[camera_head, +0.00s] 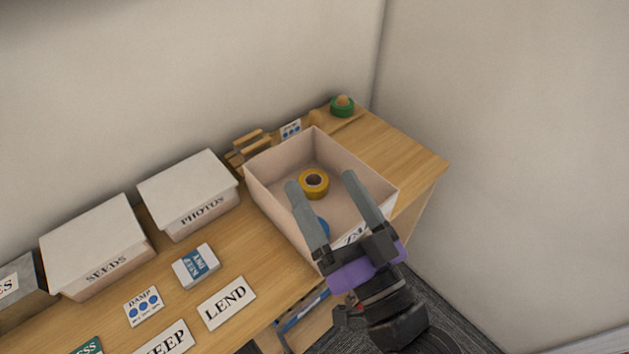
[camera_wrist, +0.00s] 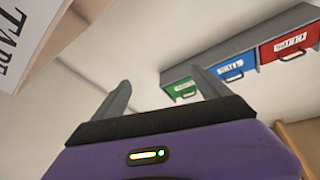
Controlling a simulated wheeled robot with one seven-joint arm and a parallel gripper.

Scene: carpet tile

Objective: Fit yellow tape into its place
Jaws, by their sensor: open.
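The yellow tape (camera_head: 314,183) is a roll lying flat inside an open pale pink box (camera_head: 273,183) at the right end of the desk. Part of a blue roll (camera_head: 322,226) shows in the box, mostly hidden by my gripper. My gripper (camera_head: 322,180) is open and empty, and its fingers overlap the near side of the box in the head view. Its fingers (camera_wrist: 160,92) also show apart in the wrist view, with nothing between them. A green roll (camera_head: 342,107) sits at the back right around a rounded wooden piece. A bare wooden peg (camera_head: 315,117) stands left of it.
Closed boxes labelled PHOTOS (camera_head: 190,190) and SEEDS (camera_head: 97,245) stand to the left. A small blue-and-white box (camera_head: 196,266) and cards, including LEND (camera_head: 227,302), lie in front. Coloured drawers (camera_wrist: 232,68) show in the wrist view. The desk's right end is clear.

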